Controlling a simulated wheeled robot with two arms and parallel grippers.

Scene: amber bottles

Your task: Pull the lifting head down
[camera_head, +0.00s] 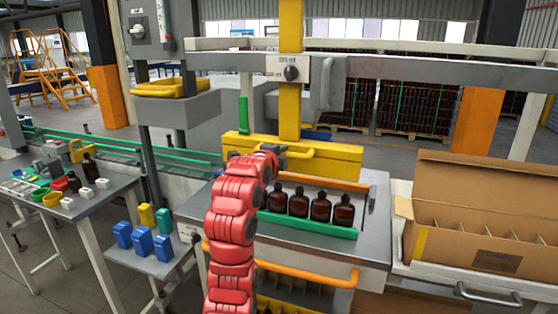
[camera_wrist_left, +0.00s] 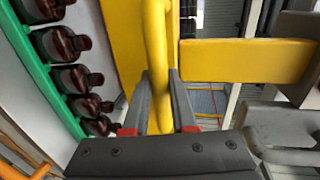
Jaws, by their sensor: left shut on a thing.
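The lifting head (camera_head: 335,160) is a wide yellow block under a yellow upright post (camera_head: 290,100). It sits above and behind a row of amber bottles (camera_head: 320,207) and stands clear of their caps. A yellow bar handle (camera_head: 300,154) runs along its front. My left gripper (camera_head: 272,152) is at the left part of this handle, partly hidden by my red arm. In the left wrist view, the two fingers of my left gripper (camera_wrist_left: 163,100) are on either side of the yellow handle (camera_wrist_left: 156,50), shut on it. My right gripper is not in view.
The bottles stand along a green strip (camera_head: 310,227) on a grey table (camera_head: 376,215). An open cardboard box (camera_head: 480,258) with dividers is at the right. An orange rail (camera_head: 325,182) lies behind the bottles. Blue and green blocks (camera_head: 143,240) stand at the left.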

